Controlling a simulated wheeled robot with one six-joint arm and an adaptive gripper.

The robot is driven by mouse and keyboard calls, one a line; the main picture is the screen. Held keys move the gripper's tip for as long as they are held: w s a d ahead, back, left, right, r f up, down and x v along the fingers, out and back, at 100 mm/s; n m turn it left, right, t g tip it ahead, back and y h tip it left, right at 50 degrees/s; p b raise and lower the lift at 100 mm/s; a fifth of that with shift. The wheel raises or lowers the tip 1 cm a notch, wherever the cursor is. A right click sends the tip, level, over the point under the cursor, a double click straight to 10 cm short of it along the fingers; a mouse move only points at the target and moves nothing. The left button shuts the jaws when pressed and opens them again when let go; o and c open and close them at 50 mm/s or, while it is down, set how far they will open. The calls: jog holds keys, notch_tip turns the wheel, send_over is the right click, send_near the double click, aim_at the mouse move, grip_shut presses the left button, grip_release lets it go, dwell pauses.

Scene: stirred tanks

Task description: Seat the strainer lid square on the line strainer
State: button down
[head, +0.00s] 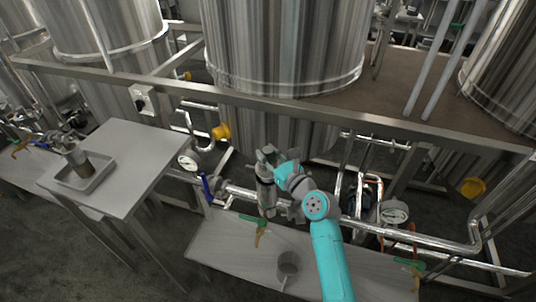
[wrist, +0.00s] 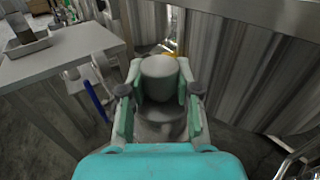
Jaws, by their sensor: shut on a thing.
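My gripper (head: 268,158) is over the pipe line in the middle of the head view. In the wrist view my gripper (wrist: 159,98) has its two fingers shut on the strainer lid (wrist: 160,78), a grey round piece with a cylindrical top. In the head view the fingers largely hide the lid. The line strainer (head: 265,196) is an upright metal body in the pipe, directly below my gripper. A wider grey round part shows under the lid in the wrist view. I cannot tell whether the lid touches the strainer or sits square.
A steel table (head: 150,150) at left bears a tray (head: 98,182) with a cylinder in it. A low bench (head: 215,250) in front holds a grey cup (head: 288,262) and green-handled valves. A blue handle (head: 207,188) stands left of the strainer. A frame rail (head: 300,107) and tanks are behind.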

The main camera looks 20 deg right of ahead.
jog(key=shift+f, duration=1.5)
jog(key=c, duration=0.7)
grip_release()
jog(key=shift+c, duration=0.2)
jog(key=shift+f, duration=0.1)
jog(key=v, duration=1.2)
